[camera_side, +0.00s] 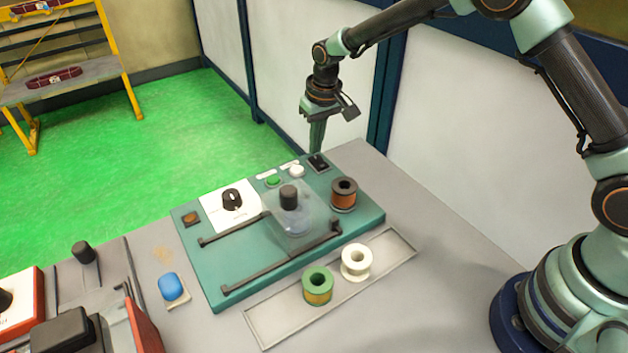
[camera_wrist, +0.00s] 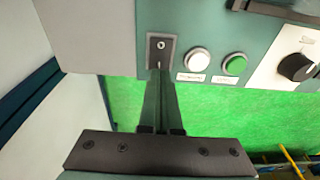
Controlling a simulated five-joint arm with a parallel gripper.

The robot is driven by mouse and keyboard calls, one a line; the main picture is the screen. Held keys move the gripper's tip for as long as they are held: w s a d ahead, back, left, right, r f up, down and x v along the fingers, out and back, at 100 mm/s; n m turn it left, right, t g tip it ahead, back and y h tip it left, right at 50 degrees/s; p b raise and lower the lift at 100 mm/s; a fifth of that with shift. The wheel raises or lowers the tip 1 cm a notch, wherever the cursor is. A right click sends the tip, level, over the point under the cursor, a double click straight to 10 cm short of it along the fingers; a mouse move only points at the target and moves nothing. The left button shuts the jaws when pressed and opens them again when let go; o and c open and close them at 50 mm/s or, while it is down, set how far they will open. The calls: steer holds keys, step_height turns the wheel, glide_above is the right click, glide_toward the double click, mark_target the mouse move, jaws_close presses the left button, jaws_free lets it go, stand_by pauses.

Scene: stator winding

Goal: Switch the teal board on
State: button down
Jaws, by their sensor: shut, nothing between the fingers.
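The teal board (camera_side: 240,262) lies on the grey bench in the side view. A small black switch plate (camera_side: 319,162) sits at its far right corner; it also shows in the wrist view (camera_wrist: 161,46) with a small metallic lever or stud. My gripper (camera_side: 316,148) points down at the board's far edge, close behind the switch plate. In the wrist view my gripper (camera_wrist: 161,75) is shut and empty, its tips overlapping the lower end of the plate. I cannot tell whether they touch it. The lever's position is too small to read.
Beside the switch are a white button (camera_side: 297,171) and a green button (camera_side: 273,181). A black knob (camera_side: 231,200), a clear cover (camera_side: 290,222) and a copper spool (camera_side: 343,195) are on the board. Green (camera_side: 317,287) and white (camera_side: 356,262) spools stand in a tray in front.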

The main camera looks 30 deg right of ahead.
mark_target(316, 158)
steer(key=shift+f, duration=0.85)
stand_by(0.5)
steer(key=shift+r, duration=3.5)
